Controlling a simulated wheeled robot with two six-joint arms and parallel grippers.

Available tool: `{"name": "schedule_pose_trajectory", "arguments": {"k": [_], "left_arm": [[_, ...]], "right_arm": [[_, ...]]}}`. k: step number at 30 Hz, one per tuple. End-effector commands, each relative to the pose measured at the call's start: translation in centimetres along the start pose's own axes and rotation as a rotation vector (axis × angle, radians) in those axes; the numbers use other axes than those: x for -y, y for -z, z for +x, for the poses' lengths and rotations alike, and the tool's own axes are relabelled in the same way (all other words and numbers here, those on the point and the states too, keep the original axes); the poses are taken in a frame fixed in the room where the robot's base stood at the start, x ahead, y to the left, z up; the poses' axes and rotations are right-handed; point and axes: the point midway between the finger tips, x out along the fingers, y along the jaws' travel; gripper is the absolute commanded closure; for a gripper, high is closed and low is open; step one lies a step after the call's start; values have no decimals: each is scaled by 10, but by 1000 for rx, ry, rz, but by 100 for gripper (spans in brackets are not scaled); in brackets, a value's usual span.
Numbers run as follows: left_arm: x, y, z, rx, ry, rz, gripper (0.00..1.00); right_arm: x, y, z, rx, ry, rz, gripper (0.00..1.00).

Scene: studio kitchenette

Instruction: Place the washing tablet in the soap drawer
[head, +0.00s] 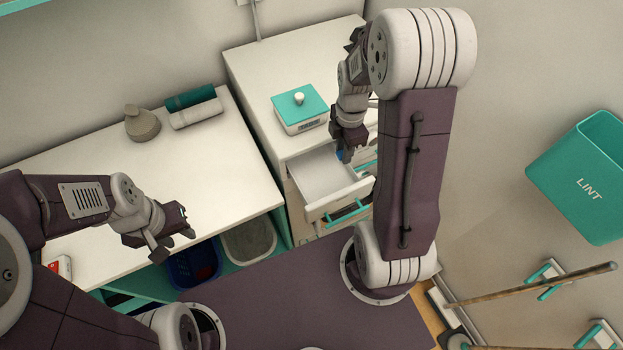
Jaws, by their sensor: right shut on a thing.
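My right gripper (346,153) is shut on a small blue thing (340,155), mostly hidden by the fingers, which looks like the washing tablet. It points down over the back right part of an open white drawer (316,176), the likely soap drawer. The visible part of the drawer's floor is bare. I cannot tell how far the tablet is above it. My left gripper (173,244) is open and empty, in front of the white counter's front edge.
A teal-topped box with a white knob (299,108) stands on the cabinet above the drawer. Bins (249,241) sit below the counter. A teal LINT bin (585,180) is at right.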

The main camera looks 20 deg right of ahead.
Motion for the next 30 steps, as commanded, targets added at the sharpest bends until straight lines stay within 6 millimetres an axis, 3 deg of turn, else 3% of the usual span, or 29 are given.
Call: {"name": "schedule_pose_trajectory", "arguments": {"k": [4,7,11,18,23,30], "left_arm": [[0,1,-5,0,0,0,64],[0,1,-6,0,0,0,64],[0,1,-6,0,0,0,64],[0,1,-8,0,0,0,64],[0,1,-8,0,0,0,64],[0,1,-11,0,0,0,64]], "right_arm": [[19,26,9,0,0,-74,100],[17,36,9,1,-3,-109,100],[18,38,15,0,1,-114,100],[18,37,62,0,3,-113,100],[17,37,70,1,-1,-112,100],[17,37,107,0,2,-112,100]]}}
